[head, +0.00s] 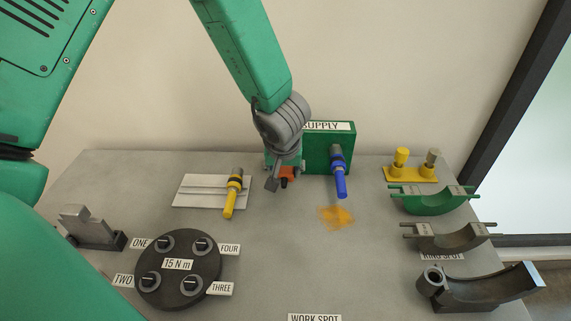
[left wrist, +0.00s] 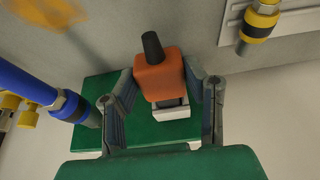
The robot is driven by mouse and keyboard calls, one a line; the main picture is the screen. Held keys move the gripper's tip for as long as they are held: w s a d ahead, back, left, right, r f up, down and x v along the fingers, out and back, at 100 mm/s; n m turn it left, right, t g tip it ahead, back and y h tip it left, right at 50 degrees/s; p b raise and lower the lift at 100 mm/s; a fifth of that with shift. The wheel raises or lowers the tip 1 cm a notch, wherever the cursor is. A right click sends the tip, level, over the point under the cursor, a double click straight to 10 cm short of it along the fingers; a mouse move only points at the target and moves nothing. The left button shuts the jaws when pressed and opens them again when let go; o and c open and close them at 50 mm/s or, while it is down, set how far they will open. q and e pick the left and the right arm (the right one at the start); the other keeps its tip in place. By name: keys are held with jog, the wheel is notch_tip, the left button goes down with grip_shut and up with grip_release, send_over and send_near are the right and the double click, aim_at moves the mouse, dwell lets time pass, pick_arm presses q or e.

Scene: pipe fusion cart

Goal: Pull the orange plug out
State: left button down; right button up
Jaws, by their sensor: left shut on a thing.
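The orange plug (left wrist: 160,75) with its black cable end shows in the left wrist view between the two fingers of my left gripper (left wrist: 165,90). The fingers are shut on its sides. A pale block lies just below the plug, against the green supply box (left wrist: 105,150). In the head view the plug (head: 288,172) is mostly hidden behind my left gripper (head: 280,178), at the left side of the supply box (head: 330,150). I cannot tell how far the plug sits in its socket. My right gripper is not in view.
A blue-handled connector (head: 340,175) hangs on the box's front, right of the plug. A yellow-handled tool (head: 233,195) lies on a pale plate at left. An orange patch (head: 337,217) marks the table. Green and grey cradles (head: 435,203) stand at right. The centre front is clear.

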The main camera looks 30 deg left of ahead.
pick_arm(q)
jog(key=shift+s+a+f, duration=0.1)
jog(key=shift+s+a, duration=0.1)
jog(key=shift+s, duration=0.15)
jog(key=shift+s+d+r, duration=0.2)
jog(key=shift+s+d, duration=0.65)
jog(key=shift+d, duration=0.2)
jog(key=shift+s+d+b, duration=0.35)
jog(key=shift+s+d, duration=0.05)
jog(key=shift+s, duration=0.4)
